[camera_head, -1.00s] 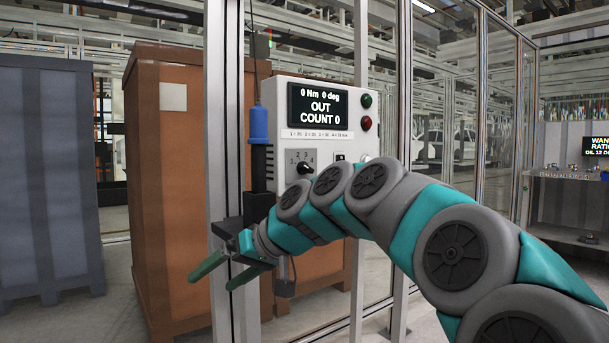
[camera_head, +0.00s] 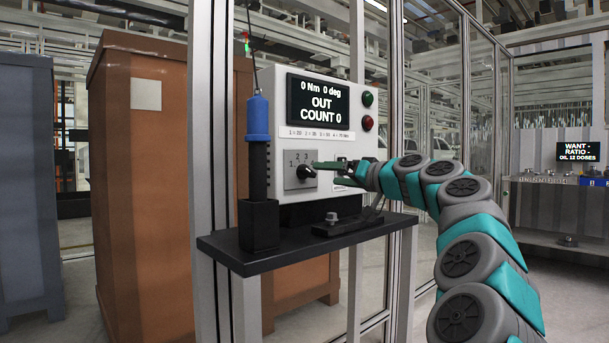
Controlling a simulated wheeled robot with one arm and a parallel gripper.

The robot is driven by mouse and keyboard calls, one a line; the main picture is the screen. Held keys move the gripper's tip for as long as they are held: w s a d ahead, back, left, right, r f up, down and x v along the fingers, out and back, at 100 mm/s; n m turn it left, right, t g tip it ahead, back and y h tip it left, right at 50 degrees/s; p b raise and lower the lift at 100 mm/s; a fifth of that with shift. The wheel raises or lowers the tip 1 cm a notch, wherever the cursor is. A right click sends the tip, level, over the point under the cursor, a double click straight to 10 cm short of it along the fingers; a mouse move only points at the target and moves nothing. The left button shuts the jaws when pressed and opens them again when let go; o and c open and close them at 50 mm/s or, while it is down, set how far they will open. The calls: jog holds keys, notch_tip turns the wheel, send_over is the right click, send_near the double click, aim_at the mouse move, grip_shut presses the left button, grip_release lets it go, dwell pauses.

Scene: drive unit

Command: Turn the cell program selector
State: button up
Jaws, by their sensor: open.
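The cell program selector (camera_head: 305,172) is a black knob on a grey plate with numbers around it, low on the front of a white control box (camera_head: 275,100). My gripper (camera_head: 322,166) is at the knob's right side, with its green fingers pointing left toward it. The fingers overlap the right part of the plate and hide some of its numbers. The jaws are open. I cannot tell whether a finger touches the knob. The box's display (camera_head: 318,101) reads 0 Nm, 0 deg, OUT, COUNT 0.
A black shelf (camera_head: 225,246) juts out below the box. A blue-and-black tool (camera_head: 258,135) stands in a holder at its left, on a cable. A small fixture with a bolt (camera_head: 335,222) sits on the shelf. Green and red buttons (camera_head: 368,110) are at the display's right.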

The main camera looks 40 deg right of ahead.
aim_at(311, 172)
jog(key=shift+w+a, duration=0.2)
jog(key=shift+w, duration=1.6)
jog(key=shift+w+a, duration=0.15)
jog(key=shift+w, duration=1.6)
jog(key=shift+p, duration=0.3)
jog(key=c, duration=1.4)
